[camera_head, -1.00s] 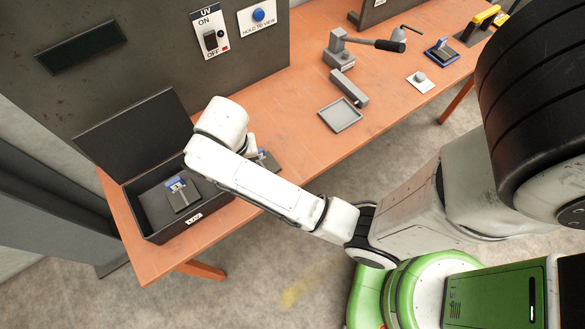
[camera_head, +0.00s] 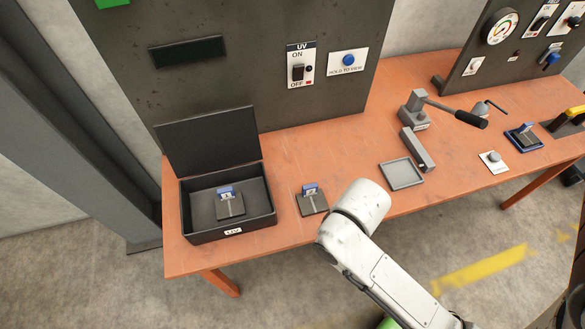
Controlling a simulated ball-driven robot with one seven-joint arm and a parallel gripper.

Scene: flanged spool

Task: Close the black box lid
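The black box (camera_head: 203,237) stands at the left end of the orange table with a label on its front. Its lid (camera_head: 208,141) is open, standing up from the back edge and leaning slightly back. Inside the box lies a dark plate with a blue-and-grey piece (camera_head: 229,203) on it. A similar piece (camera_head: 312,202) sits on the table just right of the box. My white arm reaches in from the lower right and ends beside the table's front edge, right of the box and apart from it. My gripper's fingers are not visible; the arm's rounded white link hides that area.
A grey tray (camera_head: 401,174), a grey block (camera_head: 417,150) and a lever press (camera_head: 428,108) stand right of the arm. A dark panel (camera_head: 255,80) with a UV switch (camera_head: 299,66) rises behind the box. The table (camera_head: 270,233) is clear in front of the second piece.

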